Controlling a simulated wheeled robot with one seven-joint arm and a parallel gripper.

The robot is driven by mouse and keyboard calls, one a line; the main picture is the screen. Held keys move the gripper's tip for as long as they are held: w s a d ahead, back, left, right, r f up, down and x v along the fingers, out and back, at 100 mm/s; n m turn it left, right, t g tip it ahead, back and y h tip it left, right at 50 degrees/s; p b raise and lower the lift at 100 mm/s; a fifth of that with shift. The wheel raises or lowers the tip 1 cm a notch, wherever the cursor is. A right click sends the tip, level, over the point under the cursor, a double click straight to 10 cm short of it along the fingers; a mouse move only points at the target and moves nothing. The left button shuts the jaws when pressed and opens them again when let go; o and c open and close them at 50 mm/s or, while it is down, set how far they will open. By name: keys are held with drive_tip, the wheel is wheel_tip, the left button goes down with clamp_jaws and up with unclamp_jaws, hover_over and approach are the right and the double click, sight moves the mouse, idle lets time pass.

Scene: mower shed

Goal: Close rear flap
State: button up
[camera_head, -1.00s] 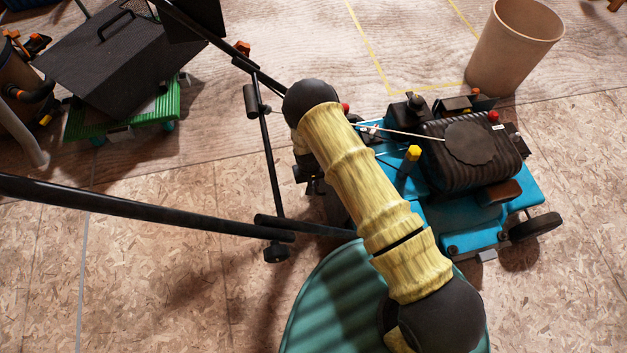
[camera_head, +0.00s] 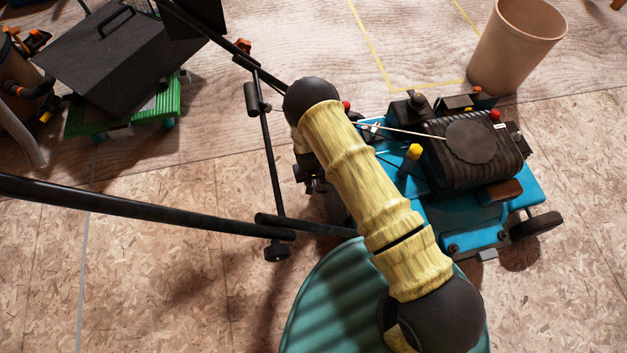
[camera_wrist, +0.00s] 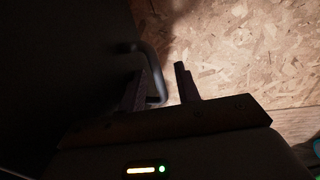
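The blue mower (camera_head: 465,212) with its black ribbed engine (camera_head: 460,165) stands on the floor at the right in the head view. My yellow arm crosses in front of its left side, and the rear flap cannot be made out there. In the wrist view a dark panel (camera_wrist: 55,70), possibly the flap, fills the left side. A bent dark handle (camera_wrist: 158,68) stands out from its edge. My gripper (camera_wrist: 165,68) is open, with the handle showing between its two fingers; I cannot tell whether they touch it. My gripper is hidden in the head view.
The mower's black handlebar (camera_head: 140,213) runs across the left of the head view. A tan bin (camera_head: 515,45) stands behind the mower. A dark box (camera_head: 105,55) lies over a green machine (camera_head: 125,115) at upper left. Chipboard floor (camera_head: 150,290) is clear at lower left.

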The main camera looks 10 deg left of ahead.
wheel_tip(320, 180, up, 17)
drive_tip(key=a+p, duration=0.1)
drive_tip(key=p, duration=0.6)
drive_tip(key=shift+s+a, duration=0.2)
drive_tip(key=shift+s, duration=0.2)
